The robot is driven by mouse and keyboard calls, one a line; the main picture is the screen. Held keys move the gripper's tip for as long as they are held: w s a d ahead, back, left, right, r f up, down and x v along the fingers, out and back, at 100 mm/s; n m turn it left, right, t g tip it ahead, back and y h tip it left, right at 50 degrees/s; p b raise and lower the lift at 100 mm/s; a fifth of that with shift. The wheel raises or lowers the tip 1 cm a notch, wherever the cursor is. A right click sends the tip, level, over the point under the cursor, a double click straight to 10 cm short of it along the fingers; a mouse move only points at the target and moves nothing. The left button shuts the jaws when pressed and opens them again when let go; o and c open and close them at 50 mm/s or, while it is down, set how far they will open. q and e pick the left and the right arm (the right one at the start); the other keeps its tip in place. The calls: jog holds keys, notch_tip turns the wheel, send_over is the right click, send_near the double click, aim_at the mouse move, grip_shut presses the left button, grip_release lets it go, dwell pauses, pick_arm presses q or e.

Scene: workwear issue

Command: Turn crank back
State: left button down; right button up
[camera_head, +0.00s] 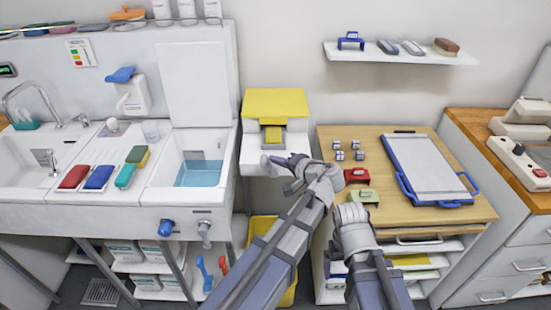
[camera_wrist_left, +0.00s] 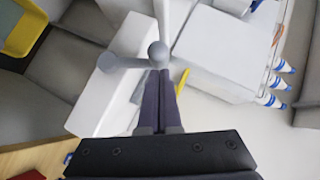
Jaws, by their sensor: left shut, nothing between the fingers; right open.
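A white box with a yellow lid (camera_head: 275,103) stands in the middle of the head view. A grey crank (camera_head: 266,161) sticks out low at its front. In the left wrist view the crank shows as a round grey ball (camera_wrist_left: 158,53) with a grey bar and rounded knob (camera_wrist_left: 109,62) reaching left. My left gripper (camera_head: 290,164) is shut and empty, its fingertips close to the crank; I cannot tell whether they touch. In the left wrist view its dark fingers (camera_wrist_left: 168,88) end just below the ball. My right gripper (camera_head: 349,211) is open, at the wooden desk's front left; its fingers are hard to make out.
A double sink (camera_head: 185,192) is at the left, with colored brushes on its drainer. The wooden desk (camera_head: 420,216) at the right holds a blue-framed board (camera_head: 428,170), small blocks, a red stamp (camera_head: 357,176) and a green one (camera_head: 364,197). A yellow bin (camera_head: 262,226) is below the box.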

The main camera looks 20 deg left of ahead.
aim_at(262, 161)
dwell(0.3)
pick_arm(q)
jog(key=shift+a, duration=0.1)
jog(key=shift+s+a+r+n+h+p, duration=0.1)
jog(key=shift+s+a+n+h+p, duration=0.2)
jog(key=shift+a+n+h+p, duration=0.65)
jog(key=shift+s+a+h+p, duration=0.35)
jog(key=shift+a+p, duration=0.35)
jog(key=shift+p, duration=0.35)
jog(key=shift+s+a+f+n+h, duration=0.15)
jog(key=shift+a+f+n+h, duration=0.3)
jog(key=shift+a+f+h, duration=0.55)
jog(key=shift+a+r, duration=0.1)
jog(key=shift+a, duration=0.1)
